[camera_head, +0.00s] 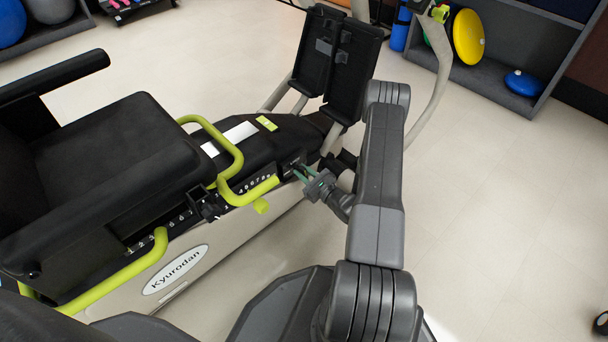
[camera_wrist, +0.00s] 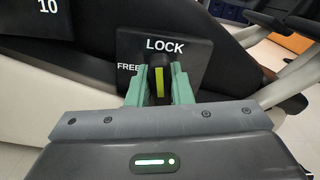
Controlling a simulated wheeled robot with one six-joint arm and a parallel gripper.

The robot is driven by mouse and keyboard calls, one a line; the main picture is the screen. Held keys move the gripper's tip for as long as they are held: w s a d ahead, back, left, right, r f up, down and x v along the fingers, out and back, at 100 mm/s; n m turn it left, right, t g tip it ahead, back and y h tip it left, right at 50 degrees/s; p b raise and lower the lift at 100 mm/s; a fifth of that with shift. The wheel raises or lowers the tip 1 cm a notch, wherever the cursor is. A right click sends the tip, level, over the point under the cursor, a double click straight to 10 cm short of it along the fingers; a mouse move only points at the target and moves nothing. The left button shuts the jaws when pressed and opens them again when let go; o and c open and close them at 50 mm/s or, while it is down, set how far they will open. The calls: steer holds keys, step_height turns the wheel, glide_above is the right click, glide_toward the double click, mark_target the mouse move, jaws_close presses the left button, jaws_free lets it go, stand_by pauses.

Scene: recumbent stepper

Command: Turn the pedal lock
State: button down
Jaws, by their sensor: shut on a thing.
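The pedal lock is a black knob (camera_wrist: 158,75) with a yellow-green stripe on a dark plate (camera_wrist: 187,48) marked LOCK at the top and FREE at the left. The stripe stands nearly upright, with the knob's top beneath the word LOCK. My gripper (camera_wrist: 158,85) has its green fingers on both sides of the knob, shut on it. In the head view my gripper (camera_head: 301,176) reaches the side of the stepper's black rail, just below the pedals. The knob is too small to make out there.
The stepper's seat (camera_head: 110,140) and yellow-green handles (camera_head: 250,190) are left of my gripper. Two black pedals (camera_head: 335,60) stand above it. The floor (camera_head: 500,220) at right is mostly clear.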

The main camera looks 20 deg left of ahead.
steer(key=n, duration=0.2)
steer(key=n+b, duration=0.1)
steer(key=shift+s+f+n, duration=0.2)
steer(key=shift+n, duration=0.2)
steer(key=n, duration=0.3)
steer(key=shift+s+a+f+n+b, duration=0.1)
steer(key=shift+n+b, duration=0.2)
steer(key=n, duration=0.4)
steer(key=shift+s+f, duration=0.1)
steer(key=shift+f, duration=0.1)
steer(key=shift+f+n, duration=0.15)
steer(key=shift+n, duration=1.75)
steer(key=c, duration=1.3)
jaws_free()
